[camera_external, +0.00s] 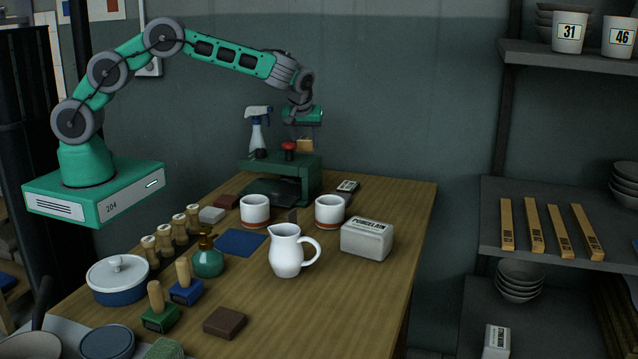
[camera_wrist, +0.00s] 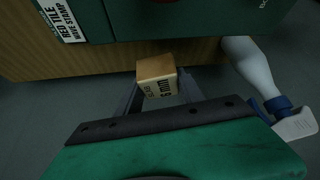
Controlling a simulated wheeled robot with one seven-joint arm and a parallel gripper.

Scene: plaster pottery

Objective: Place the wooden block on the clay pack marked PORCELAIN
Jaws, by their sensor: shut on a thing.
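The wooden block (camera_external: 306,146) is small and light tan. In the wrist view the block (camera_wrist: 157,68) shows printed text on its side, partly reading "mm". My gripper (camera_external: 304,139) is shut on it and holds it in the air at the back of the table, above and behind the green press. The gripper's fingers (camera_wrist: 158,90) are on either side of the block in the wrist view. The clay pack marked PORCELAIN (camera_external: 366,242) is a pale grey-white block lying on the right part of the table, in front of and to the right of my gripper. Its top looks bare.
The green press (camera_external: 262,163) with a red knob and a spray bottle (camera_external: 257,135) stand near the gripper. Two white cups (camera_external: 255,210) (camera_external: 329,211) and a white pitcher (camera_external: 286,255) stand left of the pack. The table's right front (camera_external: 350,305) is clear.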

